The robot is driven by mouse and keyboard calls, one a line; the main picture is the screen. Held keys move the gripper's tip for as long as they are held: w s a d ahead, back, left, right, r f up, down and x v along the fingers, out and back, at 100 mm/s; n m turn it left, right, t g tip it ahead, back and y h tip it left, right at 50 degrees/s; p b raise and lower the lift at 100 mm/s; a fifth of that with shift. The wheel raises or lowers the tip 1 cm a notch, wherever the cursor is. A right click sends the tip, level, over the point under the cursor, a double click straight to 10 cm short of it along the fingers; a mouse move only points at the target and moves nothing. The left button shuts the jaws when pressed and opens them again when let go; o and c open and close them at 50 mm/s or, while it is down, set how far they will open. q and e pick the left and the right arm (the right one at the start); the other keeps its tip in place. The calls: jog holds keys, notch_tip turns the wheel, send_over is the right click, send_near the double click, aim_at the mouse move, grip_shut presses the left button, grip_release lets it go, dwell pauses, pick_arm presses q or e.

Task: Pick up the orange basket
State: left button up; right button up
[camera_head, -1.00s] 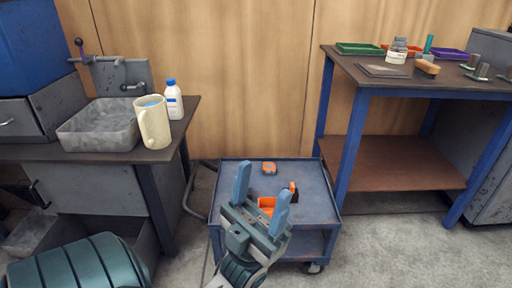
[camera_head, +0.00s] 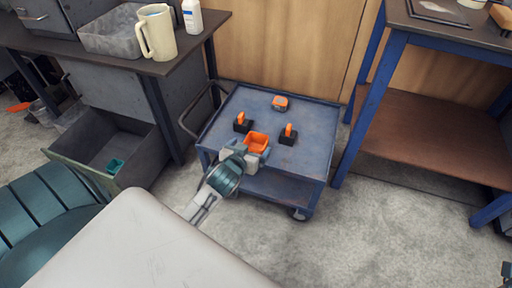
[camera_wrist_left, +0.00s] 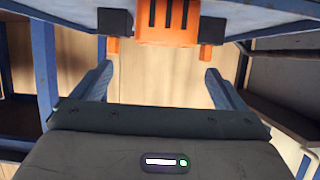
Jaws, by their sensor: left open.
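The orange basket (camera_head: 257,142) sits on the top of the blue cart (camera_head: 310,152), near its front edge. It also shows at the top of the left wrist view (camera_wrist_left: 168,22), with dark slots in its orange side. My right gripper is not clearly in view.
Two black blocks with orange tops, one left (camera_head: 242,123) and one right (camera_head: 288,135), flank the basket. An orange tape measure (camera_head: 281,102) lies farther back on the cart. A workbench (camera_head: 407,41) stands right; a cream jug (camera_head: 156,32) stands on the left bench.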

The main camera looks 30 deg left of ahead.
aim_at(259, 137)
pick_arm(q)
jog(key=b+x, duration=0.1)
jog(key=x, duration=0.3)
jog(key=shift+w+a+f, duration=0.15)
jog(key=shift+w+f, duration=0.1)
jog(key=b+x, duration=0.1)
jog(key=x, duration=0.1)
jog(key=f+b+x, duration=0.1)
jog(key=x, duration=0.2)
jog(key=shift+s+a+b, duration=0.1)
jog(key=shift+a+b, duration=0.05)
jog(key=shift+b, duration=0.2)
jog(key=c, duration=1.1)
